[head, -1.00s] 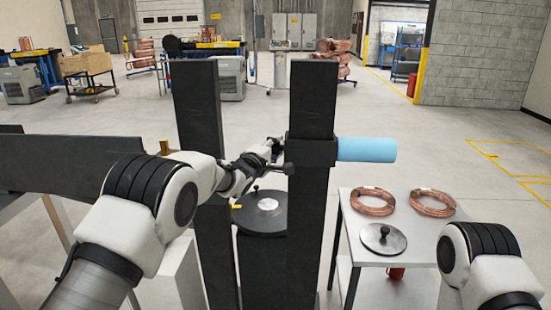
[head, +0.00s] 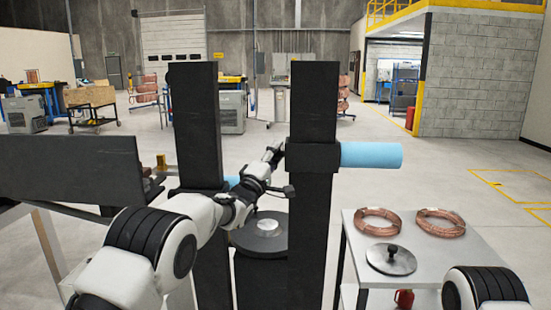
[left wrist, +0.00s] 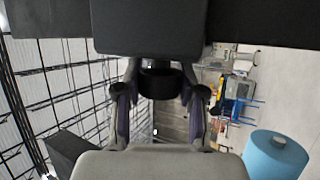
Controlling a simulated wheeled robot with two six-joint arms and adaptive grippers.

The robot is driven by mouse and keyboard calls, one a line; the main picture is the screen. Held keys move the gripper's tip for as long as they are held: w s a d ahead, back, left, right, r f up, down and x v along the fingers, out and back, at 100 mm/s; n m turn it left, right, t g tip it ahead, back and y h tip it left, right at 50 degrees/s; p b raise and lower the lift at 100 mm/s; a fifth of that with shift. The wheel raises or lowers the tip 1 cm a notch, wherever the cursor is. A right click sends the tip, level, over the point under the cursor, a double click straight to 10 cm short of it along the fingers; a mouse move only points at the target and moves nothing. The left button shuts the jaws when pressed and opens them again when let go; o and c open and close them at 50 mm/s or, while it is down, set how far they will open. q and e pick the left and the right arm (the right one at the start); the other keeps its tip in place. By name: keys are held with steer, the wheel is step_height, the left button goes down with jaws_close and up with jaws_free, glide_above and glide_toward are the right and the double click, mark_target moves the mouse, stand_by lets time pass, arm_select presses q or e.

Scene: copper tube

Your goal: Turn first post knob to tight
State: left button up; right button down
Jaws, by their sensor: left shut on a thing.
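Two dark upright posts stand in front of me, a left post (head: 196,115) and a right post (head: 313,105). The right post carries a black collar (head: 312,157) with a light-blue cylinder (head: 372,155) sticking out to the right. My left gripper (head: 274,150) is at the left side of this collar. In the left wrist view, the fingers of my left gripper (left wrist: 160,108) are on both sides of a dark round knob (left wrist: 160,82) and shut on it. The blue cylinder also shows there at lower right (left wrist: 275,157). The knob is hardly visible in the head view. My right gripper is out of view.
A black round disc (head: 262,236) lies low between the posts. A grey table (head: 440,265) at right holds two copper coils (head: 377,221) (head: 441,222) and a round lid with a knob (head: 391,259). A dark beam (head: 70,168) stands at left.

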arm_select(q)
steer(key=shift+r, duration=0.15)
steer(key=o, duration=1.2)
steer(key=shift+c, duration=0.2)
steer(key=shift+s, duration=0.1)
steer(key=shift+s+a+f, duration=0.15)
steer(key=shift+s+f, duration=0.15)
steer(key=v, duration=1.1)
steer(key=shift+s, duration=0.1)
